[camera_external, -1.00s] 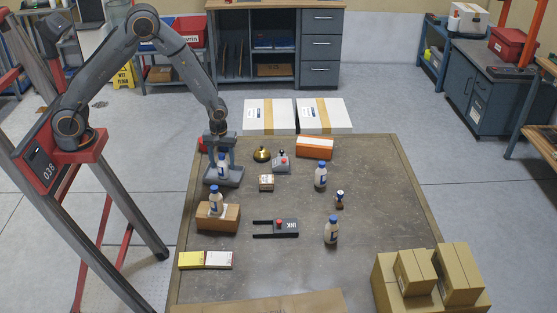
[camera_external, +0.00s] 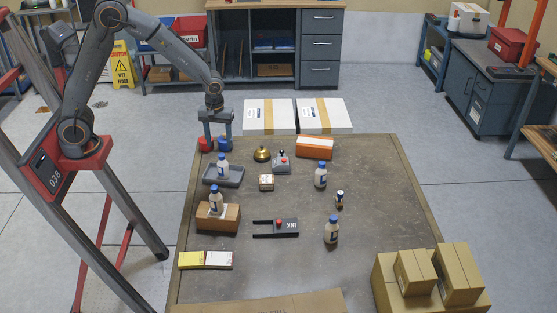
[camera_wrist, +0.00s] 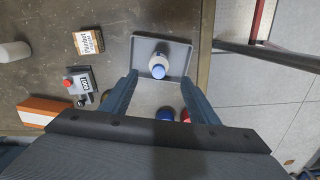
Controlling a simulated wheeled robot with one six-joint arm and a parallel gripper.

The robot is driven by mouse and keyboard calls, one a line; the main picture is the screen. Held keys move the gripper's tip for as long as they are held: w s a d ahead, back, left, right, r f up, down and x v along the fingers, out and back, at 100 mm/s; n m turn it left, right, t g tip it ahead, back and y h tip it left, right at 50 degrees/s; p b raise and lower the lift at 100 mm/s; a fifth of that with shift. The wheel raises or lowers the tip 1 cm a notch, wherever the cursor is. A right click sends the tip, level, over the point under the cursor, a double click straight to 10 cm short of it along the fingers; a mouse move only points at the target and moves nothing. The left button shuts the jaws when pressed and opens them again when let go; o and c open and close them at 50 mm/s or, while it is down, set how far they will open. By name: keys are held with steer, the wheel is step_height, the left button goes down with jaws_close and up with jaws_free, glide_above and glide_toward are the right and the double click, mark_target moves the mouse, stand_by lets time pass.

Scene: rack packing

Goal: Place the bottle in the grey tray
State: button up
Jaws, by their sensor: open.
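A white bottle with a blue cap (camera_external: 222,166) stands upright in the grey tray (camera_external: 236,181) near the table's back left. In the wrist view the same bottle (camera_wrist: 158,66) stands inside the grey tray's rim (camera_wrist: 190,62). My gripper (camera_external: 217,145) is open and empty, raised behind and above the tray, apart from the bottle. Its two fingers (camera_wrist: 158,88) show in the wrist view with a gap between them.
Another bottle (camera_external: 216,201) stands on a wooden block (camera_external: 222,217) in front of the tray. Two more bottles (camera_external: 320,175) (camera_external: 331,230) stand to the right. A brass bell (camera_external: 262,154), a small box (camera_external: 266,182) and a red and a blue item (camera_external: 224,144) are close by.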

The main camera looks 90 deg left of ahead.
steer(key=s+d+r+m+t, duration=0.1)
steer(key=s+d+r+m, duration=0.1)
steer(key=s+d+m, duration=1.1)
steer(key=s+m, duration=0.1)
steer(key=m, duration=0.1)
steer(key=shift+s+d+m, duration=0.3)
steer(key=shift+s+d, duration=0.1)
